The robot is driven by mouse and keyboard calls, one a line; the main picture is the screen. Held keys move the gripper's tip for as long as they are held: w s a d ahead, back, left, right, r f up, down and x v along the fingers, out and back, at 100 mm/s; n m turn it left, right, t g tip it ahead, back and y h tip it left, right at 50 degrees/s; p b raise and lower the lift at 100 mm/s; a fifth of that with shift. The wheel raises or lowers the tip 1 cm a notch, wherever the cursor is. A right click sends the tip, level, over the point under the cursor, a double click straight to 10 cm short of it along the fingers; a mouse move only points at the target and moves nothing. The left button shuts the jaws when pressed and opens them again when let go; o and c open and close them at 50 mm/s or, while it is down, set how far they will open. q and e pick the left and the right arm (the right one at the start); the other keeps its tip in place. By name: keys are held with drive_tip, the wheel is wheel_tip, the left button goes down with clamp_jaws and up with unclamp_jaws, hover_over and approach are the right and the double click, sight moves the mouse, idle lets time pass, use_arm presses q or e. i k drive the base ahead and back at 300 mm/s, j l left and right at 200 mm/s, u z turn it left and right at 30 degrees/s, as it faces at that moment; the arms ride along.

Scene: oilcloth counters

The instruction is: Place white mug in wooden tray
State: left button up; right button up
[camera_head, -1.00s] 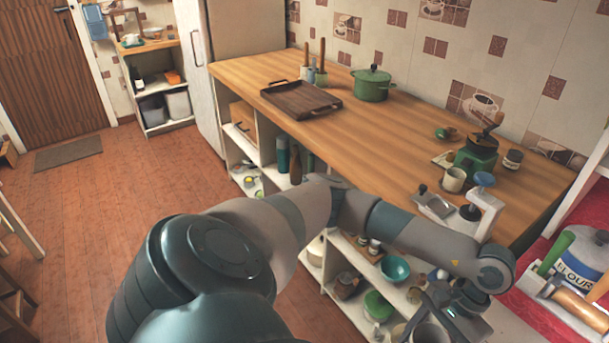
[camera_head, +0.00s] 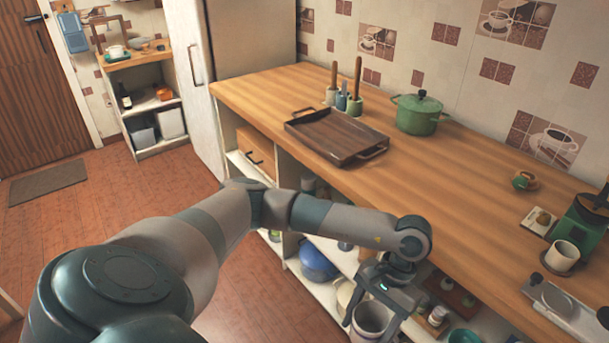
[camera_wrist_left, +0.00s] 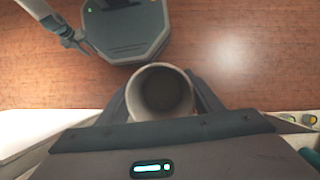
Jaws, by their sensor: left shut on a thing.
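The white mug (camera_head: 370,322) is held in my left gripper (camera_head: 374,300), in front of the counter and below its top. In the left wrist view, the mug (camera_wrist_left: 160,92) sits between the two fingers, its round opening facing the camera. The dark wooden tray (camera_head: 337,135) lies on the counter, up and left of the gripper in the head view. The tray looks empty. My right arm seems to show at the top left of the left wrist view, its gripper (camera_wrist_left: 72,38) small and unclear.
A green pot (camera_head: 417,115) and a group of utensil holders (camera_head: 342,101) stand behind the tray. Another pale mug (camera_head: 562,256) stands at the right beside a green grinder (camera_head: 585,225). Open counter (camera_head: 440,185) lies between them. The counter's front edge is close to my left arm.

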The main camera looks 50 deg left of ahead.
sight(318, 129)
drive_tip(key=i+j, duration=0.1)
drive_tip(key=j, duration=1.2)
drive_tip(key=i+j, duration=0.15)
drive_tip(key=j, duration=0.5)
drive_tip(key=i+j, duration=0.1)
drive_tip(key=j, duration=0.55)
drive_tip(key=u, duration=0.05)
